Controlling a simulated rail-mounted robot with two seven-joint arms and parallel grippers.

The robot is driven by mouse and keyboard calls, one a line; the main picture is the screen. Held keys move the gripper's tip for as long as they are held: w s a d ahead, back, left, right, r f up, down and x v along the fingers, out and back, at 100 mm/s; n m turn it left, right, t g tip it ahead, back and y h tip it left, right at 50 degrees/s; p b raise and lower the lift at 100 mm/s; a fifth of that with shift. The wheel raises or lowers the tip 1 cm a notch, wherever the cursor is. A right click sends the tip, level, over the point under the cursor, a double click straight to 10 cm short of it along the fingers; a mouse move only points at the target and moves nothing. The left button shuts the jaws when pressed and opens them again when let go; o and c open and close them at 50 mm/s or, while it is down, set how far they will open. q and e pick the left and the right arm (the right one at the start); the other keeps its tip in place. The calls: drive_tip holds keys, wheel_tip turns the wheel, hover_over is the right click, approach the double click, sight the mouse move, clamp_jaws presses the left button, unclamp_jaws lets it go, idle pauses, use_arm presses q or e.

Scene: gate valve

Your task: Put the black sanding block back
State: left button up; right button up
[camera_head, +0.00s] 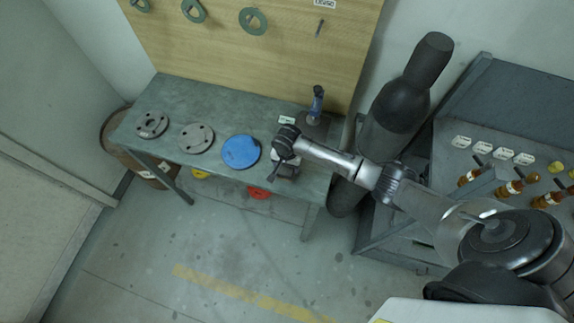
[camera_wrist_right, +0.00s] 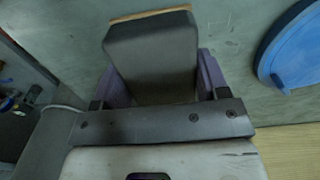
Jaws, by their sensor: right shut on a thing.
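The black sanding block (camera_wrist_right: 152,55) is a dark block with a thin tan layer along its far edge. In the right wrist view it sits between the purple fingers of my right gripper (camera_wrist_right: 160,82), which is shut on it. In the head view my right gripper (camera_head: 285,164) is over the right part of the grey-green workbench (camera_head: 170,97), just right of the blue disc. The wrist and fingers mostly hide the block there. I cannot tell whether the block touches the bench top. My left gripper is not in view.
On the bench are two grey flanges (camera_head: 152,124) (camera_head: 196,137), the blue disc (camera_head: 240,151) and a blue-handled tool (camera_head: 317,100) at the back right. A wooden pegboard (camera_head: 285,55) stands behind. Dark cylinders (camera_head: 395,105) and a valve cabinet (camera_head: 500,130) stand to the right.

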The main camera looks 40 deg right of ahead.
drive_tip(key=shift+f, duration=0.7)
drive_tip(key=shift+f, duration=0.15)
drive_tip(key=o, duration=0.9)
